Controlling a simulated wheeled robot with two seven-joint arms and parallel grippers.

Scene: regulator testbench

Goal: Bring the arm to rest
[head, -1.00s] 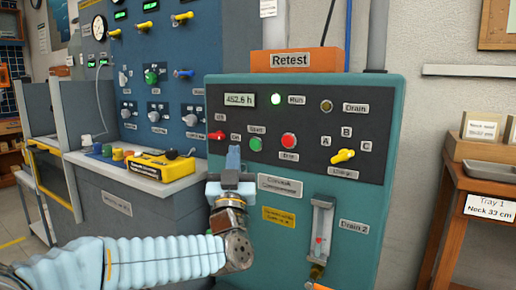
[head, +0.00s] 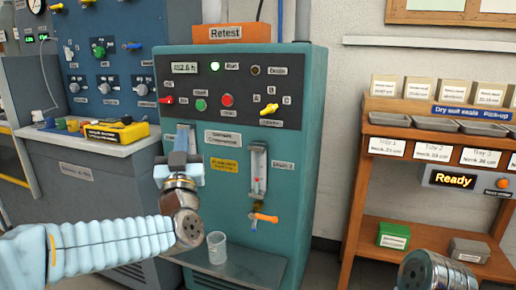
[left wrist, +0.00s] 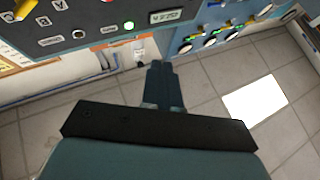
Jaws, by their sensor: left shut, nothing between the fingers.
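My left gripper (head: 180,158) is in front of the teal cabinet (head: 305,120), left of its Drain 2 sight glass. Its fingers are together and point up, with nothing between them. It also shows in the left wrist view (left wrist: 163,85), where the closed fingers stand clear over the tiled floor. My left arm comes in from the left edge and hides part of the cabinet's lower left front. At the lower right of the head view, a round metal part of my other arm shows, but its fingers are out of the picture.
A clear beaker (head: 217,247) stands on the cabinet's low ledge. A green Run lamp (head: 215,67) is lit on the panel. A wooden rack (head: 365,150) with trays and a Ready display (head: 452,179) stands at the right. A blue bench (head: 105,75) is at the left.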

